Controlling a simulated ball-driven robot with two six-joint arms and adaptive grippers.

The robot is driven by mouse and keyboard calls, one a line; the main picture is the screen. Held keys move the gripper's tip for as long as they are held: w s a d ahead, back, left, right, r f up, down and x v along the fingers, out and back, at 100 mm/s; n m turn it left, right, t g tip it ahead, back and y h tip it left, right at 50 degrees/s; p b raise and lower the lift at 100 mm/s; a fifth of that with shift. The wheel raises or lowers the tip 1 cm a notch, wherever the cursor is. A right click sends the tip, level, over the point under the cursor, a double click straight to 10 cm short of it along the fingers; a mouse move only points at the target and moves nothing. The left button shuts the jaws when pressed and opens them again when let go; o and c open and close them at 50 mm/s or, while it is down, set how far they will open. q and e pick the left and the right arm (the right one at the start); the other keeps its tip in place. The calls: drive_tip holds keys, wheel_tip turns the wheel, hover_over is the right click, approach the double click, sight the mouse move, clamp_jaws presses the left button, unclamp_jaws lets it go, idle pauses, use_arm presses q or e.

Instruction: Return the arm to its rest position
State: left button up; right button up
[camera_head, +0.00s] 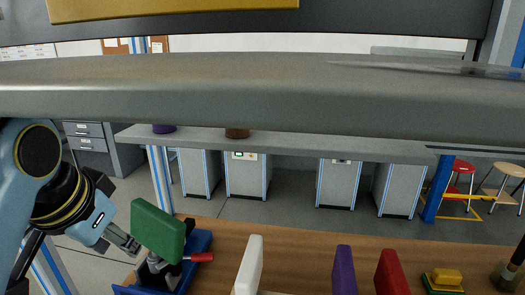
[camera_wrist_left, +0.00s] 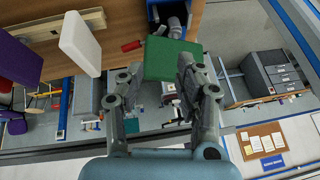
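My left arm comes in at the left of the head view. My left gripper (camera_head: 132,246) is beside the left edge of a green block (camera_head: 158,231), with its fingers partly behind it. In the left wrist view the fingers of the left gripper (camera_wrist_left: 158,72) are spread apart, and the green block (camera_wrist_left: 170,59) shows beyond them, wider than the gap. The right finger overlaps the block in the picture; contact cannot be told. The block is tilted above a grey fixture (camera_head: 155,270) at a blue tray (camera_head: 198,243).
A red handle (camera_head: 199,257) sticks out by the tray. White (camera_head: 248,264), purple (camera_head: 344,268) and red (camera_head: 391,273) blocks stand along the wooden table (camera_head: 222,232). A yellow piece (camera_head: 446,277) is further right. A grey beam (camera_head: 260,95) crosses the upper head view.

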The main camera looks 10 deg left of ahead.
use_arm(q)
drive_tip(key=s+a+f+n+g, duration=0.1)
drive_tip(key=s+f, duration=0.3)
drive_tip(key=s, duration=0.4)
drive_tip(key=s+a+f+g, duration=0.1)
drive_tip(key=s+a+f, duration=0.1)
drive_tip(key=s+f, duration=0.45)
drive_tip(key=s+a+f+g+b, duration=0.15)
drive_tip(key=f+b, duration=0.55)
drive_tip(key=f, duration=1.3)
drive_tip(key=s+a+f+b, duration=0.1)
drive_tip(key=s+f+b, duration=0.4)
drive_tip(key=f, duration=1.4)
drive_tip(key=s+f+b, duration=0.6)
drive_tip(key=s+f, duration=0.2)
drive_tip(key=f, duration=0.5)
drive_tip(key=s+f+g+b, duration=0.1)
drive_tip(key=s+f+b, duration=0.5)
drive_tip(key=f, duration=0.7)
drive_tip(key=shift+s+a+f+n, duration=0.15)
drive_tip(key=shift+s+a+n, duration=0.2)
drive_tip(key=shift+s, duration=0.65)
drive_tip(key=shift+o, duration=0.4)
drive_tip(key=shift+g, duration=0.25)
